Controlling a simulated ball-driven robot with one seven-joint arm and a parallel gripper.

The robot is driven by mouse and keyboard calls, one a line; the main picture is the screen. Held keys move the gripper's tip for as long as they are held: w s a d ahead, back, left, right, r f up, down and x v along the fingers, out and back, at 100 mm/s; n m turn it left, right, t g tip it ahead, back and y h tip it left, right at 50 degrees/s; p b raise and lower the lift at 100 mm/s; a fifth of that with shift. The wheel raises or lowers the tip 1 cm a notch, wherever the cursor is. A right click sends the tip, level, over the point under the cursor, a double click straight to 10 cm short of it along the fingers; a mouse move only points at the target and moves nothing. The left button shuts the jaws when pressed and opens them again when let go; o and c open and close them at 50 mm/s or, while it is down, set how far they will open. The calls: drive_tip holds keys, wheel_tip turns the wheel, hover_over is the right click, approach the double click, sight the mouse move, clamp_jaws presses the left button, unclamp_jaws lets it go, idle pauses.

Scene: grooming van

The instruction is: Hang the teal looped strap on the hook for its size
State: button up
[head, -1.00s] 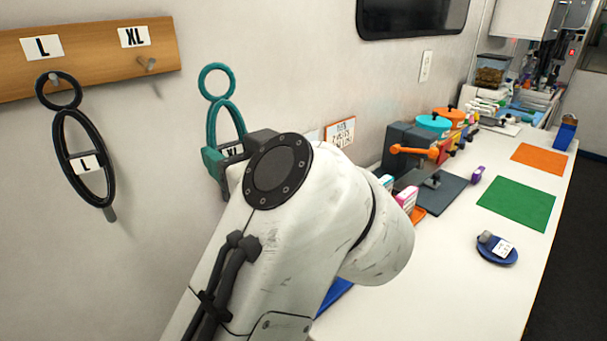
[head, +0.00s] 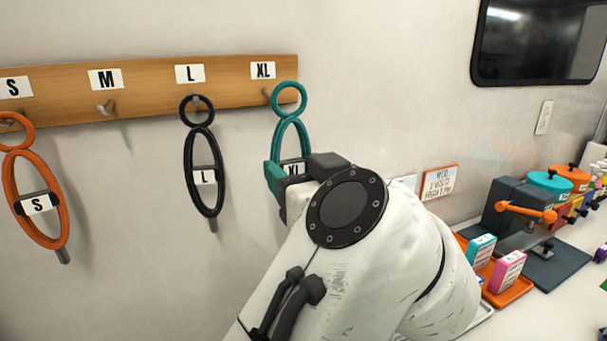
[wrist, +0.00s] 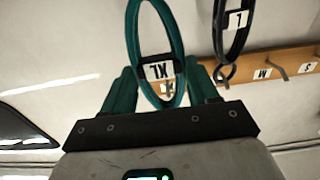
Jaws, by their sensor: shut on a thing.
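The teal looped strap (head: 291,130) has a small ring above a long loop, with an XL tag (head: 293,169) across the loop. My gripper (head: 285,174) is shut on it near the tag and holds it upright before the wall. The wrist view shows the strap (wrist: 133,35) upside down between my teal fingers (wrist: 162,88). The XL hook (head: 266,92) is on the wooden board under the XL label (head: 263,70). The strap's ring is just right of this hook in the head view; I cannot tell its depth from it. My arm hides the strap's lower end.
On the wooden board (head: 150,95), the L hook holds a black strap (head: 188,165) and the S hook an orange strap (head: 55,215). The M hook (head: 106,107) is bare. A counter with pots (head: 550,186) and small boxes (head: 508,270) lies right.

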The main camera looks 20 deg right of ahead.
drive_tip(key=shift+w+a+f, duration=0.1)
drive_tip(key=shift+w, duration=1.4)
drive_tip(key=shift+w+a+f, duration=0.1)
drive_tip(key=shift+w, duration=1.4)
drive_tip(key=shift+w+f+b, duration=0.5)
drive_tip(key=shift+w+f, duration=0.05)
drive_tip(key=shift+f, duration=0.05)
drive_tip(key=o, duration=1.2)
drive_tip(key=shift+s, duration=0.1)
